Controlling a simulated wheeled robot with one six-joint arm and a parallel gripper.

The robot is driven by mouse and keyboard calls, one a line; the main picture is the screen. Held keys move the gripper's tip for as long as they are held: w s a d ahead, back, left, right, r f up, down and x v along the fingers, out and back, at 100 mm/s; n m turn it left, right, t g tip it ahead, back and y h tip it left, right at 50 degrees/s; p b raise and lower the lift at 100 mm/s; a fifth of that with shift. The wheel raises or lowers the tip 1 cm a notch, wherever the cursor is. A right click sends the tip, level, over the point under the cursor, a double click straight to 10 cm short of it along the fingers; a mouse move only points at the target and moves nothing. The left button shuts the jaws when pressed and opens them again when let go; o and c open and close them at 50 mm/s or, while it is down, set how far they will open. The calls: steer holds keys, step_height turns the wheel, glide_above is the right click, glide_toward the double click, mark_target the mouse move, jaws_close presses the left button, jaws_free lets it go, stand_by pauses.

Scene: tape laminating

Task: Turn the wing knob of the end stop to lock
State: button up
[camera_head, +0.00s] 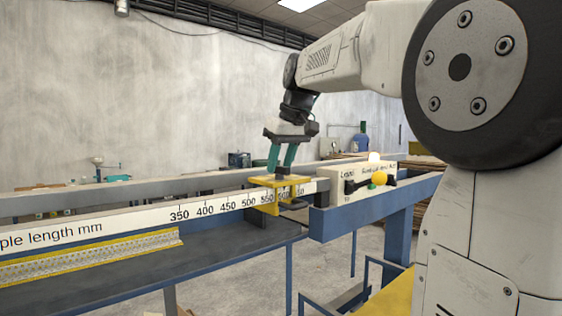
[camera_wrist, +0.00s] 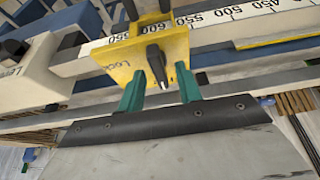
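The end stop is a yellow block (camera_wrist: 128,55) on the scale rail, with "Lock" lettered on its face. It also shows in the head view (camera_head: 262,197), near the scale's right end. Its black wing knob (camera_wrist: 156,64) sits on the yellow face and points toward my gripper. My gripper (camera_wrist: 160,82) has two green fingers set apart, one on each side of the knob's lower end. I see a gap between the fingers and the knob, so it looks open and empty. In the head view my gripper (camera_head: 279,172) hangs pointing down over the end stop.
The white scale rail (camera_head: 205,208) runs along a blue-framed bench. A pale control box (camera_head: 352,178) with a black lever and coloured buttons stands just right of the end stop. A yellow perforated strip (camera_head: 90,257) lies along the bench front. The space above the rail is clear leftward.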

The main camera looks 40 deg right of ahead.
steer(key=shift+c, duration=0.3)
jaws_close()
steer(key=shift+m, duration=0.4)
steer(key=m+h, duration=0.1)
steer(key=m, duration=0.2)
steer(key=shift+a+m+h, duration=0.2)
steer(key=shift+m+h, duration=0.1)
steer(key=shift+h, duration=0.1)
steer(key=m+g+h, duration=0.1)
steer(key=m, duration=0.3)
steer(key=shift+w+a+m, duration=0.1)
steer(key=shift+m, duration=0.2)
steer(key=m+g, duration=0.1)
steer(key=m, duration=0.1)
steer(key=m+h, duration=0.1)
steer(key=m, duration=0.1)
steer(key=shift+w+m+g+h, duration=0.1)
steer(key=shift+m+g+h, duration=0.2)
steer(key=shift+g, duration=0.1)
steer(key=m, duration=0.2)
steer(key=m+g, duration=0.1)
steer(key=m, duration=0.1)
steer(key=shift+w+g, duration=0.1)
steer(key=shift+g, duration=0.2)
steer(key=shift+m, duration=0.3)
